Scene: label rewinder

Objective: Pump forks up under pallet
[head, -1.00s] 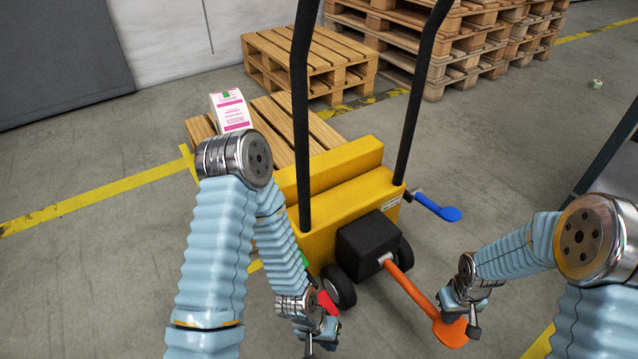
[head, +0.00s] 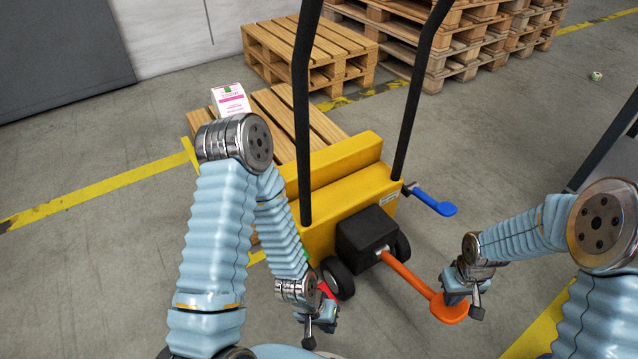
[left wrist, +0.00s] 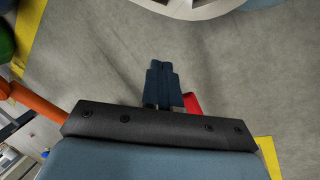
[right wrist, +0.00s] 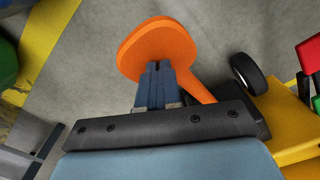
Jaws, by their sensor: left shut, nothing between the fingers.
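The yellow pallet truck (head: 340,185) stands with its black handle bars upright at a wooden pallet (head: 275,115); the forks are hidden. An orange foot pedal (head: 408,280) sticks out from the black pump box (head: 366,236), its round end (right wrist: 157,48) towards me. My right gripper (head: 478,313) is shut, with its fingertips at the pedal's round end; I cannot tell whether they touch. My left gripper (head: 310,343) is shut and empty, low and left of the truck's wheels. A red pedal (head: 327,290) shows beside it, partly hidden, and also in the left wrist view (left wrist: 192,103).
A white and pink box (head: 231,101) sits on the pallet. A blue lever (head: 432,201) sticks out on the truck's right side. Stacked pallets (head: 430,45) stand at the back.

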